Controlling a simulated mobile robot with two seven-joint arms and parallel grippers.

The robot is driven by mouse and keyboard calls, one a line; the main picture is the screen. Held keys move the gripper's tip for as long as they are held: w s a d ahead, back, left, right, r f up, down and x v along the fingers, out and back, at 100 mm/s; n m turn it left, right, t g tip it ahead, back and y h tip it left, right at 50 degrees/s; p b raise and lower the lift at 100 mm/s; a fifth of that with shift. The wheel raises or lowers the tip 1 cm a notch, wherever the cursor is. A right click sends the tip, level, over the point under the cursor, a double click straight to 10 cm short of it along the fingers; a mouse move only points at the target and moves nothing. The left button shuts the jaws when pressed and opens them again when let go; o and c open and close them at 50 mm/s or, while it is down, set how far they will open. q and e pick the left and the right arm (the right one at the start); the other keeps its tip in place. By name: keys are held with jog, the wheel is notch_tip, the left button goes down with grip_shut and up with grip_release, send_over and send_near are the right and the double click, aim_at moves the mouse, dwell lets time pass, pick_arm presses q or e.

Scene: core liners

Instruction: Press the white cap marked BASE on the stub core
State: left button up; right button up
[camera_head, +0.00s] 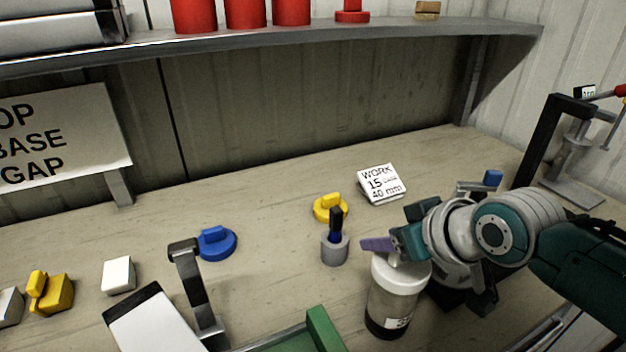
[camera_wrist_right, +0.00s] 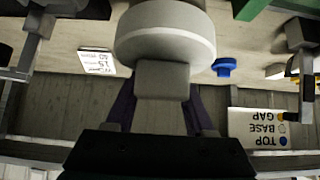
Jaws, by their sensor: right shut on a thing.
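The white cap (camera_head: 402,272) is at the upper end of the upright stub core (camera_head: 388,305), a pale cylinder with a dark bottom and a label. I cannot tell whether the cap is fully seated. In the right wrist view the cap (camera_wrist_right: 165,32) is a broad white disc with a grey block-shaped knob (camera_wrist_right: 162,80). My right gripper (camera_head: 393,245) is over the cap, its purple fingers shut on the knob. The BASE mark is not visible on the cap. My left gripper is not in view.
A blue cap (camera_head: 216,243), a yellow cap (camera_head: 330,208) and a grey cup with a dark tool (camera_head: 335,248) stand left of the core. A WORK card (camera_head: 382,183) lies behind. A green-edged tray (camera_head: 322,330) is in front. A clamp stand (camera_head: 545,140) is at right.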

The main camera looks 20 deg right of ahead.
jog(key=shift+f+b, duration=0.85)
jog(key=shift+f, duration=0.25)
jog(key=o, duration=1.6)
jog(key=shift+c, duration=0.2)
jog(key=shift+r, duration=0.15)
notch_tip(320, 180, up, 3)
jog(key=p, duration=0.3)
notch_tip(320, 180, up, 4)
jog(key=p, duration=0.4)
jog(key=shift+p, duration=0.3)
